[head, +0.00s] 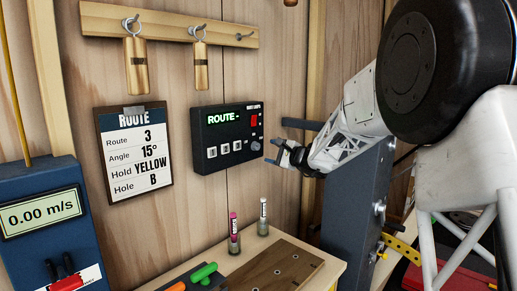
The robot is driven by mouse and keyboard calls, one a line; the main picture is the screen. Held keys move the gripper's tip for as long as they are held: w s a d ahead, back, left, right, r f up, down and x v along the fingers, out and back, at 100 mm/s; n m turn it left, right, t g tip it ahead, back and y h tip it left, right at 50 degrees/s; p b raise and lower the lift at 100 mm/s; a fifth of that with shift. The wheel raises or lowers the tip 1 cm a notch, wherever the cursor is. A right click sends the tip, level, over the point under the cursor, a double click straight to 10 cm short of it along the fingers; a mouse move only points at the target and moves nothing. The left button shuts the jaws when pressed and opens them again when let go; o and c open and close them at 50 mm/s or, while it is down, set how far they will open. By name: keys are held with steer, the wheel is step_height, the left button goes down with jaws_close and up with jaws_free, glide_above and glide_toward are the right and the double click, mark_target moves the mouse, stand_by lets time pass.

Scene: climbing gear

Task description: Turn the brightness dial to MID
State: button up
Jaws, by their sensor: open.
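A black control box (226,136) hangs on the wooden wall. Its green display reads "ROUTE -". It has a red switch (253,121) at the right, several pale buttons (224,149) along the bottom, and a small round pale knob (255,146) at the lower right. That knob may be the brightness dial; its pointer and any MID mark are too small to read. My gripper (273,152) is open and empty just right of the box, fingers pointing left towards the knob. A gap shows between fingertips and box in the picture; the depth is unclear.
A route card (134,152) hangs left of the box, below a peg rail (165,30) with two brass-coloured pieces. A blue meter (45,222) stands at the left. Two small tubes (234,236) stand on the bench (330,268) below. A dark grey post (352,200) stands beside my arm.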

mark_target(258, 147)
steer(key=shift+w+d+m+t, duration=0.15)
steer(key=shift+w+t, duration=0.05)
steer(key=shift+w, duration=0.25)
steer(key=shift+w+d+m+t, duration=0.1)
steer(key=shift+w+m+t, duration=0.1)
steer(key=shift+w, duration=0.2)
steer(key=shift+a, duration=0.1)
steer(key=shift+x, duration=3.8)
steer(key=shift+f, duration=0.1)
steer(key=c, duration=0.9)
